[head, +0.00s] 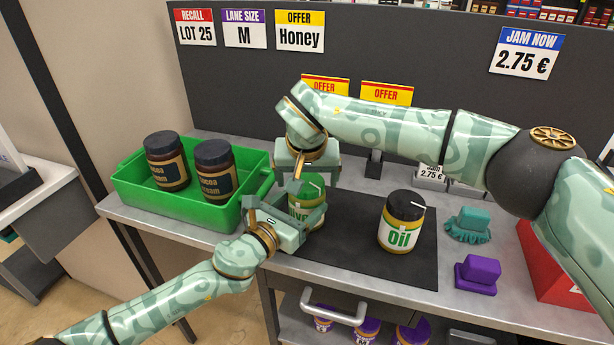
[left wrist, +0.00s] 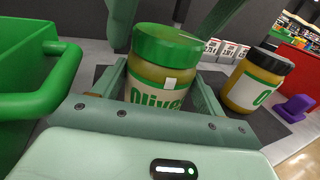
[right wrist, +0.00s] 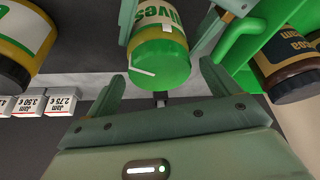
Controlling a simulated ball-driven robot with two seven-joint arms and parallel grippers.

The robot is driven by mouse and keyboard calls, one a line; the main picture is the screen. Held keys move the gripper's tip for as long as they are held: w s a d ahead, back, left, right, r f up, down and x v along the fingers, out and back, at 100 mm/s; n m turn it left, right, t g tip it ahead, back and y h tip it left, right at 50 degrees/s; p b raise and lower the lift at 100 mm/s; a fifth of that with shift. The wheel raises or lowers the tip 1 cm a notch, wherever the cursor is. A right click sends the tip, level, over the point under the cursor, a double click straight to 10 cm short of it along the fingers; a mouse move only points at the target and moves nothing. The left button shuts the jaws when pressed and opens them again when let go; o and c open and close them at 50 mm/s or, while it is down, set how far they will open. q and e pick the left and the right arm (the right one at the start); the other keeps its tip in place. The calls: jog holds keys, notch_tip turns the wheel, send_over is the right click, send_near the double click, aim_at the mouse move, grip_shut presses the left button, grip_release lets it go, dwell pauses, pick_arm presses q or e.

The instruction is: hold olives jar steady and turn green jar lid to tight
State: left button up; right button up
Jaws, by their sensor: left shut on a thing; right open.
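The olives jar (head: 301,214) stands upright on the dark mat (head: 356,262), its label partly hidden by my left gripper. Its green lid (head: 312,188) is on top and bears a white line, seen in the right wrist view (right wrist: 166,66). My left gripper (head: 305,219) is shut around the jar body from the front; the left wrist view shows the jar (left wrist: 156,88) between its fingers. My right gripper (head: 305,178) comes from above and behind, its open fingers on either side of the lid.
A green crate (head: 190,215) with two dark cocoa jars (head: 167,161) stands at the left. An oil jar (head: 401,222) with a black lid stands right on the mat. A teal brush (head: 468,225) and a purple object (head: 477,274) lie further right.

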jog(key=c, duration=1)
jog(key=shift+m, duration=0.4)
jog(key=m+h, duration=0.1)
jog(key=m, duration=0.3)
jog(key=shift+a+h, duration=0.15)
jog(key=shift+h, duration=0.25)
jog(key=m+g+h, duration=0.1)
jog(key=m, duration=0.3)
jog(key=shift+w, duration=0.1)
jog(key=shift+w+a+r+m+h, duration=0.2)
jog(key=shift+a+r+m+h, duration=0.15)
jog(key=shift+a+m, duration=0.25)
jog(key=shift+s+d+f+m+g, duration=0.2)
jog(key=shift+d+f+m+g, duration=0.1)
jog(key=shift+d+m, duration=0.2)
jog(key=o, duration=1)
